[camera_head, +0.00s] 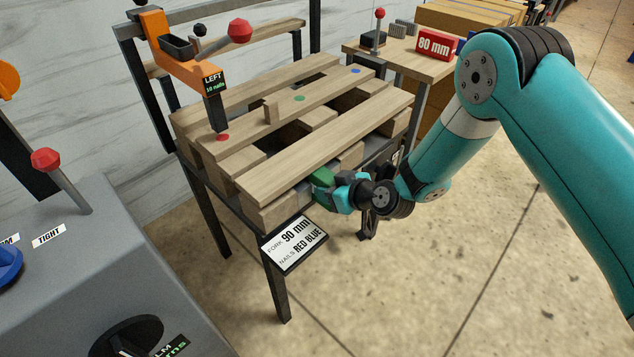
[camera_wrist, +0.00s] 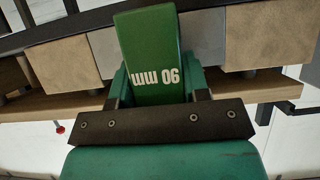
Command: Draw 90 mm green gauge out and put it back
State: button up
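The green gauge (camera_head: 322,176), marked "90 mm", is at the near right side of the wooden pallet (camera_head: 330,145), by the gap under its top boards. In the wrist view the gauge (camera_wrist: 150,45) lies between the two teal fingers of my gripper (camera_wrist: 160,88), which sit close against both its sides. In the head view my gripper (camera_head: 338,190) reaches it from the right. How deep the gauge sits in the pallet is hidden.
A card (camera_head: 295,244) reading "FORK 90 mm, NAILS RED BLUE" hangs at the near corner of the pallet stand. A red "80 mm" block (camera_head: 434,45) is on the side table behind. An orange nailer (camera_head: 178,57) stands at the left over the pallet. A grey console (camera_head: 90,265) is at front left.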

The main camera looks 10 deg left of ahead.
jog(key=shift+c, duration=0.4)
jog(key=s+d+b, duration=0.6)
jog(key=s+d, duration=0.1)
jog(key=d, duration=0.2)
jog(key=shift+d+b, duration=0.2)
jog(key=shift+b, duration=0.15)
dwell(1.4)
jog(key=shift+s, duration=0.15)
jog(key=shift+r+b+v, duration=0.15)
jog(key=shift+b+v, duration=0.3)
jog(key=shift+v, duration=0.8)
jog(key=shift+r+b+v, duration=0.15)
jog(key=shift+b+v, duration=0.25)
jog(key=shift+v, duration=0.8)
